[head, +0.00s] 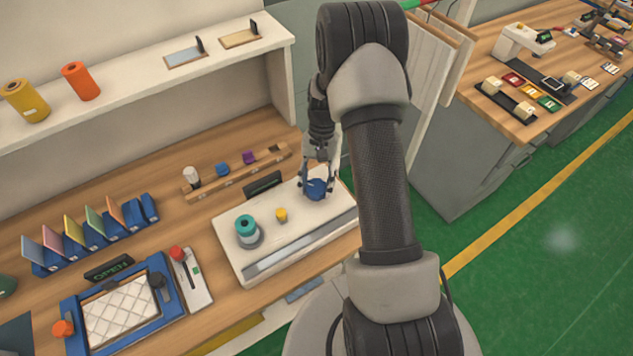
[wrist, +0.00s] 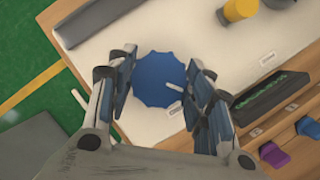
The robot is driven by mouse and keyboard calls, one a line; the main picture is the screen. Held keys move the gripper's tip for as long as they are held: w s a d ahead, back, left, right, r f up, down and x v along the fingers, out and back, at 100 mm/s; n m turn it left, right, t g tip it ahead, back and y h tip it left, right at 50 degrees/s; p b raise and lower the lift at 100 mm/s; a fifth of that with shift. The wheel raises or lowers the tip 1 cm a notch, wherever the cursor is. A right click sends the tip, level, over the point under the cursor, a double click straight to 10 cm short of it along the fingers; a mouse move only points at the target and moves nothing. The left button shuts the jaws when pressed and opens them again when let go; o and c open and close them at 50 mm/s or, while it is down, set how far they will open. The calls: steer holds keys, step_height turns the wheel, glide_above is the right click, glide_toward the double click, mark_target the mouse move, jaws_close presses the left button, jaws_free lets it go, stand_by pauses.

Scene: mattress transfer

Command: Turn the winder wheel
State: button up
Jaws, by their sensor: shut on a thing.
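The winder wheel (head: 316,189) is a blue, scalloped knob on the right part of a white winder base (head: 232,262). In the wrist view the wheel (wrist: 158,78) lies between my fingers, with a small pale peg near its right side. My gripper (head: 318,178) points down over the wheel. In the wrist view my gripper (wrist: 160,92) has one finger on each side of the wheel, shut on it. A yellow post (head: 282,215) and a teal spool (head: 246,229) stand on the same base, left of the wheel.
A dark display (wrist: 262,101) stands behind the base. A wooden rack (head: 235,172) with blue and purple pieces is behind that. A blue-framed tray (head: 75,318) and a red-knobbed lever (head: 177,253) lie to the left. A shelf (head: 150,72) runs above.

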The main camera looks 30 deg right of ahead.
steer(key=n+h, duration=0.1)
steer(key=n, duration=0.2)
steer(key=n+g+h, duration=0.1)
steer(key=n, duration=0.2)
steer(key=shift+a+p, duration=0.1)
steer(key=shift+p, duration=0.2)
steer(key=n+h, duration=0.1)
steer(key=n, duration=0.2)
steer(key=n+h, duration=0.1)
steer(key=n, duration=0.2)
steer(key=shift+n+h+p, duration=0.3)
steer(key=shift+n+h, duration=0.1)
steer(key=n, duration=0.2)
steer(key=n+t+h, duration=0.1)
steer(key=n, duration=0.2)
steer(key=shift+s+h, duration=0.1)
steer(key=shift+h, duration=0.2)
steer(key=n+t, duration=0.1)
steer(key=n, duration=0.2)
steer(key=n+t+h, duration=0.1)
steer(key=n, duration=0.2)
steer(key=shift+n, duration=0.3)
steer(key=o, duration=1)
steer(key=shift+o, duration=0.2)
steer(key=shift+r, duration=0.1)
